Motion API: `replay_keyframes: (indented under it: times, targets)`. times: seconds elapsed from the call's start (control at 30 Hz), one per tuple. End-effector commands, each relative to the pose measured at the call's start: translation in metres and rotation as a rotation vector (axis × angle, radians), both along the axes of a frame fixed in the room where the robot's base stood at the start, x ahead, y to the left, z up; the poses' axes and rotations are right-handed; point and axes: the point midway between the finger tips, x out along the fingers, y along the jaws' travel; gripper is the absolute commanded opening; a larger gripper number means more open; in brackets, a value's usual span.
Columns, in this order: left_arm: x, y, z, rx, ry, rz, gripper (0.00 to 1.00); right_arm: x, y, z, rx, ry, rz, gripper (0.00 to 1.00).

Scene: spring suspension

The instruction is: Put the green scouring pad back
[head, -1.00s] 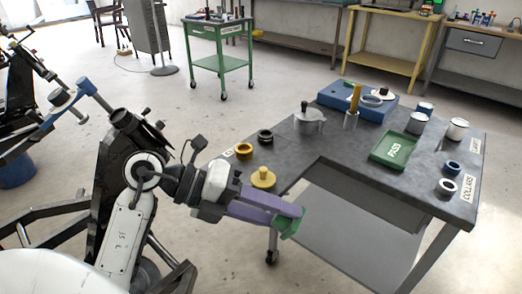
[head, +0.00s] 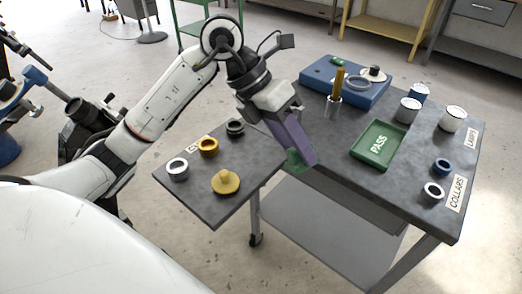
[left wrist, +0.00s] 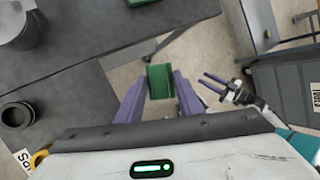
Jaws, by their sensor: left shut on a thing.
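My left gripper (head: 304,158) is shut on the green scouring pad (head: 295,162). It holds the pad in front of the table's inner edge, with the purple fingers pointing down. In the left wrist view the pad (left wrist: 160,82) is a green block between the two purple fingertips, with floor behind it. My right gripper (left wrist: 215,82) shows small in the left wrist view, its two purple fingers apart and empty. It is outside the head view.
The dark table (head: 310,130) carries a green PASS tray (head: 378,145), a blue fixture (head: 345,85), an upright yellow-handled tool (head: 338,85), several cups and collars at right. Rings and a yellow knobbed disc (head: 225,182) stand on the left wing. Open floor lies before the table.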

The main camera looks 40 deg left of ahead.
Motion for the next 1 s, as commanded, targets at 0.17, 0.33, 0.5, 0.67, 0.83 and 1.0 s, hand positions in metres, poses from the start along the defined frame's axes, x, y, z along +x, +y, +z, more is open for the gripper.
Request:
replay_keyframes:
  times: [0.17, 0.33, 0.5, 0.67, 0.83, 1.0]
  targets:
    - [0.023, 0.064, 0.015, 0.265, -0.122, -0.084, 0.16, -0.001, -0.002, 0.009, -0.002, 0.001, -0.003, 0.31]
    - [0.030, 0.103, 0.022, 0.365, -0.171, -0.085, 0.16, 0.002, -0.003, 0.013, -0.004, -0.005, -0.005, 0.31]
    - [0.031, 0.114, 0.007, 0.389, -0.177, -0.085, 0.16, 0.008, -0.004, 0.014, -0.004, -0.016, -0.006, 0.31]
    - [0.031, 0.113, -0.024, 0.388, -0.178, -0.085, 0.16, 0.008, -0.004, 0.013, -0.005, -0.014, -0.007, 0.31]
    - [0.031, 0.113, -0.040, 0.387, -0.181, -0.084, 0.16, 0.007, -0.003, 0.012, -0.004, -0.012, -0.006, 0.31]
    - [0.031, 0.113, -0.058, 0.387, -0.179, -0.085, 0.16, 0.006, -0.003, 0.011, -0.004, -0.010, -0.006, 0.31]
